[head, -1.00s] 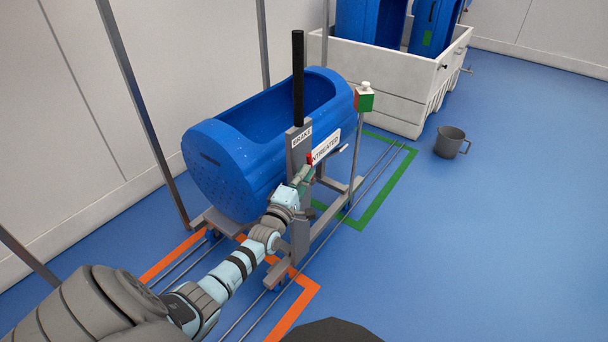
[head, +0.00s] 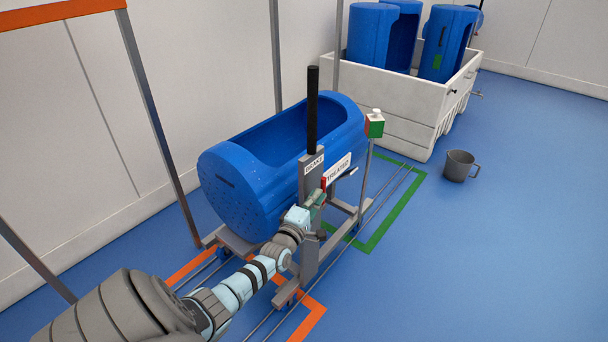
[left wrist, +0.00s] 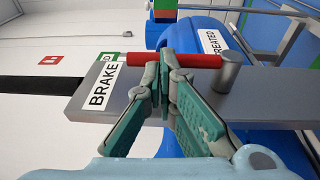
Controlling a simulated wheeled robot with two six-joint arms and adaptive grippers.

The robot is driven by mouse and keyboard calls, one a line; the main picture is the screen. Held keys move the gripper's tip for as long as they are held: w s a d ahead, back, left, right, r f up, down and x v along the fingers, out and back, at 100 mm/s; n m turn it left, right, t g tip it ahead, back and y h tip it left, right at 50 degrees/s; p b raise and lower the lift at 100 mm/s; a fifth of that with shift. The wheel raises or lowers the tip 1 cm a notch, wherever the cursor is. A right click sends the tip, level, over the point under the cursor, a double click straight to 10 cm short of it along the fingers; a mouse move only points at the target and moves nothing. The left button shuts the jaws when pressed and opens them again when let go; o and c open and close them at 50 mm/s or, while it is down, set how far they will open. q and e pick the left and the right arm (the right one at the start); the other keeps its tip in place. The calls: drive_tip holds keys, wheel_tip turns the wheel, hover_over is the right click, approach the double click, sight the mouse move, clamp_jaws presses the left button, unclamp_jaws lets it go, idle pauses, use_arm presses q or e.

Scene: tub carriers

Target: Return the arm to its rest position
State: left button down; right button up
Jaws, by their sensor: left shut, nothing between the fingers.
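The blue tub (head: 240,190) lies in a grey wheeled carrier (head: 310,240) with a black upright bar (head: 313,110) and a BRAKE label (head: 314,163). A small red bar (left wrist: 190,61) sticks out beside the carrier post, which also shows in the left wrist view (left wrist: 250,100). My left gripper (head: 318,197) is at the post, just below the label. In the left wrist view its green fingertips (left wrist: 161,68) are shut and empty, in front of or against the red bar; I cannot tell whether they touch. My right gripper is not in view.
A red-green box (head: 374,126) stands on a pole. A white bin (head: 395,105) holds blue tubs. A grey mug (head: 459,166) stands on the floor.

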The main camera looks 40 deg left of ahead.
use_arm(q)
drive_tip(key=p+v, duration=0.5)
drive_tip(key=v, duration=0.8)
drive_tip(key=shift+r, duration=0.4)
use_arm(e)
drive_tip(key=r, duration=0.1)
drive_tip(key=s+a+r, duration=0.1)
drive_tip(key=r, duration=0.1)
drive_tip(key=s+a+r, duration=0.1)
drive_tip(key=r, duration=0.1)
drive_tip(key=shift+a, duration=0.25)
